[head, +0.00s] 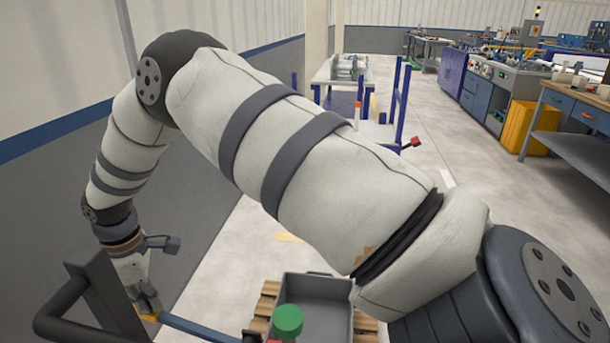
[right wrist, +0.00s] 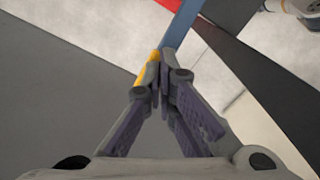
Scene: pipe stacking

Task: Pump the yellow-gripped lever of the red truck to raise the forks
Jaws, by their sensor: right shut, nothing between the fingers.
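The lever is a blue bar (head: 205,331) running from the bottom of the head view up to a yellow grip (head: 150,318) at lower left. My right gripper (head: 150,304) reaches down at that grip. In the right wrist view the fingertips (right wrist: 163,75) are together, with the yellow grip (right wrist: 151,67) beside them and partly hidden by a finger. The blue bar (right wrist: 181,25) continues beyond the tips. A red part, likely of the truck (right wrist: 170,4), shows at the top edge. The forks cannot be made out. My left gripper is out of view.
A dark tubular frame (head: 110,298) stands close to my right gripper. A grey bin (head: 318,302) sits on a wooden pallet (head: 265,300), with a green cylinder (head: 288,319) in front. A grey wall is at left. Benches and open floor lie behind.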

